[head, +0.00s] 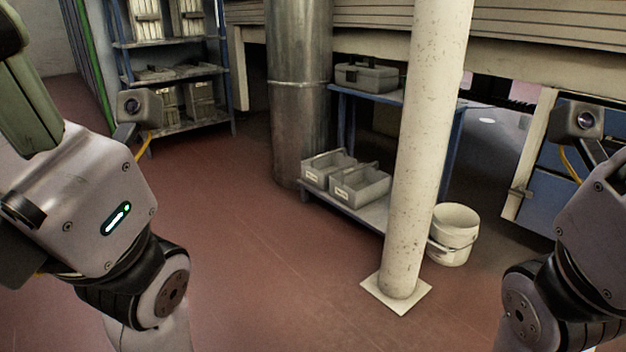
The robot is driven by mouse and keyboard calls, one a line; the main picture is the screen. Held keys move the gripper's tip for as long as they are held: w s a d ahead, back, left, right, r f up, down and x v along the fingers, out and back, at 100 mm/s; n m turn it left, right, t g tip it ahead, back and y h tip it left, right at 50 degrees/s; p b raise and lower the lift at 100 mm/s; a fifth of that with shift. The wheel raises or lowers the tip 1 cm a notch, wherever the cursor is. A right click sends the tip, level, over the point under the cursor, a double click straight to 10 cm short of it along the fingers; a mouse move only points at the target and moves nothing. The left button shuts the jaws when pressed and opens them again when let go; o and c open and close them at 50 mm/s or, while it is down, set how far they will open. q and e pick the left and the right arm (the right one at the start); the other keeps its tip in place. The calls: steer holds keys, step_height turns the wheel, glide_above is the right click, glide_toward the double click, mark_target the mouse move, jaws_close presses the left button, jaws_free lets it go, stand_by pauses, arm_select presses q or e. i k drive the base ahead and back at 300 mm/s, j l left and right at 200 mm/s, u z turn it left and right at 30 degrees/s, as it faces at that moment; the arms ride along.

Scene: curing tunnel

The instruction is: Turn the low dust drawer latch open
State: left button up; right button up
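At the right, partly behind my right arm, stands a blue-fronted unit (549,200) with a cream frame or door edge. A small metal latch-like piece (521,192) sticks out low on that cream edge. I cannot tell for sure whether it is the dust drawer latch or which way it is turned. My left arm fills the left side and my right arm the lower right. Only arm links and the small cameras on them show. The fingers of both grippers are out of view.
A cream pillar (432,150) on a square foot stands between me and a blue-framed bench (375,213) with grey trays (359,187). White buckets (453,233) stand right of the pillar. A metal duct (299,100) and a shelf rack (178,75) stand behind. Red floor (240,260) is clear at centre left.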

mark_target(519, 192)
steer(key=z, duration=1)
